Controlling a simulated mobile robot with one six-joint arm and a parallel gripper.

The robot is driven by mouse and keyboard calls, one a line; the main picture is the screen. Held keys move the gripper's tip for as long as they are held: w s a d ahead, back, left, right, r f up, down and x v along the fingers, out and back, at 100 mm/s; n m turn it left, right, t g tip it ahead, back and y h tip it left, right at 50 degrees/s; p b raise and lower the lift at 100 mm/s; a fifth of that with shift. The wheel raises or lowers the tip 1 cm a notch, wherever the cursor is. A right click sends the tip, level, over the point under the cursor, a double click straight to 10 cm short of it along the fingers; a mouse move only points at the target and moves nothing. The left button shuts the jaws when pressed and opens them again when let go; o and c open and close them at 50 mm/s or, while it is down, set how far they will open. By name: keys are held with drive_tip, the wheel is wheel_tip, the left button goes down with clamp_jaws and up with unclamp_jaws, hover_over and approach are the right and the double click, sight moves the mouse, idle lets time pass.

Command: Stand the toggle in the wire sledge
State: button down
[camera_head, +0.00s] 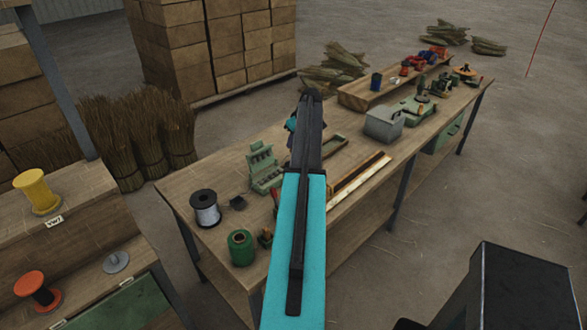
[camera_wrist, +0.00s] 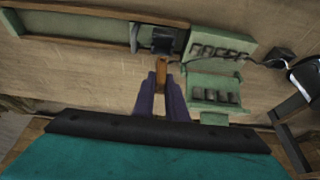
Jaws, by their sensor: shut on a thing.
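In the wrist view, my gripper (camera_wrist: 162,82) is shut on a small brown wooden peg, which I take for the toggle (camera_wrist: 162,69). The peg sticks out past the fingertips toward a dark block (camera_wrist: 165,41) at the end of a long green, wood-edged trough (camera_wrist: 85,42). This block may be the wire sledge; I cannot tell for sure. I cannot tell whether the peg touches it. In the head view, my arm hides the fingertips and the peg. Part of the trough shows right of the arm (camera_head: 335,148).
A green slotted rack (camera_head: 263,168) stands left of my arm, close beside my fingers in the wrist view (camera_wrist: 213,92). A wire spool (camera_head: 205,208), small black piece (camera_head: 237,203) and green spool (camera_head: 241,247) stand nearer. A grey box (camera_head: 384,124) is to the right.

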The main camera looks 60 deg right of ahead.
drive_tip(key=shift+f, duration=0.2)
drive_tip(key=shift+f+b, duration=0.95)
drive_tip(key=shift+f, duration=0.4)
drive_tip(key=shift+f, duration=0.15)
drive_tip(key=shift+f+b, duration=0.4)
drive_tip(key=shift+f, duration=0.05)
drive_tip(key=shift+f+b, duration=1.05)
drive_tip(key=shift+f, duration=0.55)
idle(0.8)
drive_tip(key=c, duration=1.7)
unclamp_jaws()
drive_tip(key=shift+r, duration=0.1)
drive_tip(key=shift+b+v, duration=1.7)
drive_tip(key=shift+v, duration=5.1)
